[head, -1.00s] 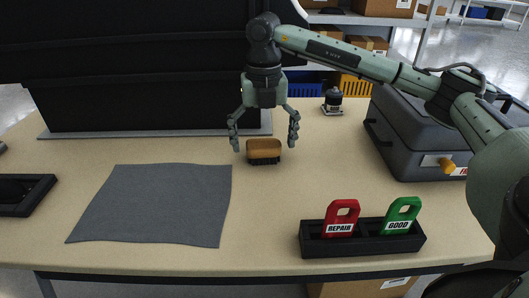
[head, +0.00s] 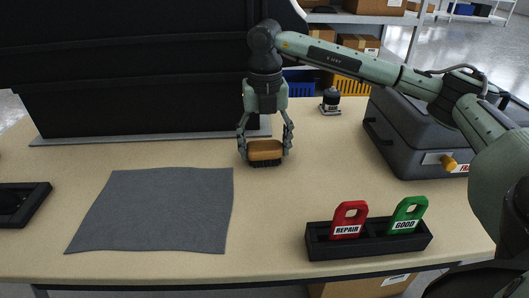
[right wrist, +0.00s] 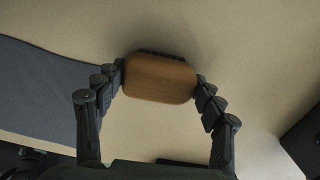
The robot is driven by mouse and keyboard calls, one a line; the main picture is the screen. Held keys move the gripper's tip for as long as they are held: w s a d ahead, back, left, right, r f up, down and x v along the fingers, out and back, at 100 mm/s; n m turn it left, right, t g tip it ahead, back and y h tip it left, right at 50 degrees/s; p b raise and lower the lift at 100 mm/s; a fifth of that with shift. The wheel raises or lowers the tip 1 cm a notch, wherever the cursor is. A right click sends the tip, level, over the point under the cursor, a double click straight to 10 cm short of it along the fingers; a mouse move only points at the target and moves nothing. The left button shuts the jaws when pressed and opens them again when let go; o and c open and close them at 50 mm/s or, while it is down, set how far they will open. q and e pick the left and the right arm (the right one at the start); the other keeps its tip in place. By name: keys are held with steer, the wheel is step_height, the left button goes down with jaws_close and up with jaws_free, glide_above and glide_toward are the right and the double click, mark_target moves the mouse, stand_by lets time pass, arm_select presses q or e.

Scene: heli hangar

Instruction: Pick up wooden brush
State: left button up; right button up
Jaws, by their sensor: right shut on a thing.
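The wooden brush (head: 265,150) has a brown wooden back and dark bristles below. It is at the middle of the table, right of the grey cloth. My right gripper (head: 265,154) comes down over it from above and is shut on it, one finger at each short end. In the right wrist view the brush (right wrist: 160,78) lies between the fingertips of the right gripper (right wrist: 160,80), its wooden back facing the camera. The bristles are at or very near the table top; I cannot tell if they touch. My left gripper is not in view.
A grey cloth (head: 155,210) lies flat at left. A black holder (head: 370,247) with red REPAIR (head: 348,219) and green GOOD (head: 407,214) tags stands front right. A grey case (head: 415,135) is at right, a large black case (head: 150,70) behind. The table around the brush is clear.

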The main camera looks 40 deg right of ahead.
mark_target(264, 145)
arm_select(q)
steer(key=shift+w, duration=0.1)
arm_select(e)
steer(key=shift+r, duration=0.1)
steer(key=shift+w+r, duration=0.1)
steer(key=shift+r, duration=0.45)
step_height(264, 145, up, 2)
steer(key=shift+r, duration=0.25)
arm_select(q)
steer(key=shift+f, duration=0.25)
arm_select(e)
steer(key=s+a+r, duration=0.5)
steer(key=s+r, duration=0.2)
steer(key=s, duration=0.3)
steer(key=shift+s, duration=0.35)
